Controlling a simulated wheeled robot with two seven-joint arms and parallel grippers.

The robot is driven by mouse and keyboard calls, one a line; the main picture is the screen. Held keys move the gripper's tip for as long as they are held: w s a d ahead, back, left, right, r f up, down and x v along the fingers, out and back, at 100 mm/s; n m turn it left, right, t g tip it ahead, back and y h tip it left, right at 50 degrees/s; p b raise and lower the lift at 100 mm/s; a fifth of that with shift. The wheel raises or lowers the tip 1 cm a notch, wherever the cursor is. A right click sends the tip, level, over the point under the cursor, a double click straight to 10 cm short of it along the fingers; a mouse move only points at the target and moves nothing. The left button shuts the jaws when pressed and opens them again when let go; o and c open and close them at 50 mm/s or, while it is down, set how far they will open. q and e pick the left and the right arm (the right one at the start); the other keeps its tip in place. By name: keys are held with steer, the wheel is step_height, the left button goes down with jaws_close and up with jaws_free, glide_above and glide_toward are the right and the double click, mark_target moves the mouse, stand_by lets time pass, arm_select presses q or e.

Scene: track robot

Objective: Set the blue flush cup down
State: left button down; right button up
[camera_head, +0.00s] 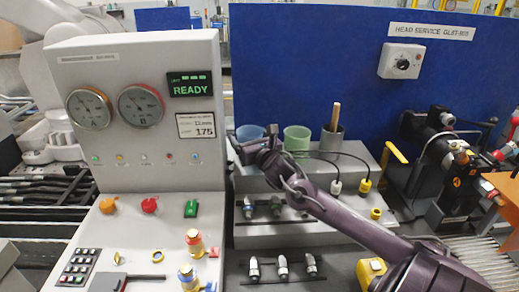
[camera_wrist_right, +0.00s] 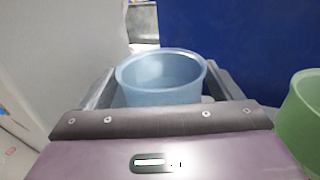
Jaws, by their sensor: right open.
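The blue flush cup (camera_head: 249,132) stands upright on the upper step of the grey stand (camera_head: 350,152), left of a green cup (camera_head: 297,138). My right gripper (camera_head: 243,146) is in front of it and partly hides its lower part. In the right wrist view the blue cup (camera_wrist_right: 160,78) shows its open rim between the two spread fingers of my right gripper (camera_wrist_right: 162,88). The jaws are open. The cup's base is hidden by the gripper body. My left gripper is not in view.
A grey console with two gauges (camera_head: 141,106) stands close on the left. A brown-handled container (camera_head: 332,136) is right of the green cup. A blue panel (camera_head: 300,60) rises behind.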

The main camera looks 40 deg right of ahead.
steer(key=b+v, duration=0.1)
steer(key=v, duration=0.7)
steer(key=shift+s+a, duration=0.1)
steer(key=shift+s, duration=0.3)
steer(key=shift+v, duration=0.75)
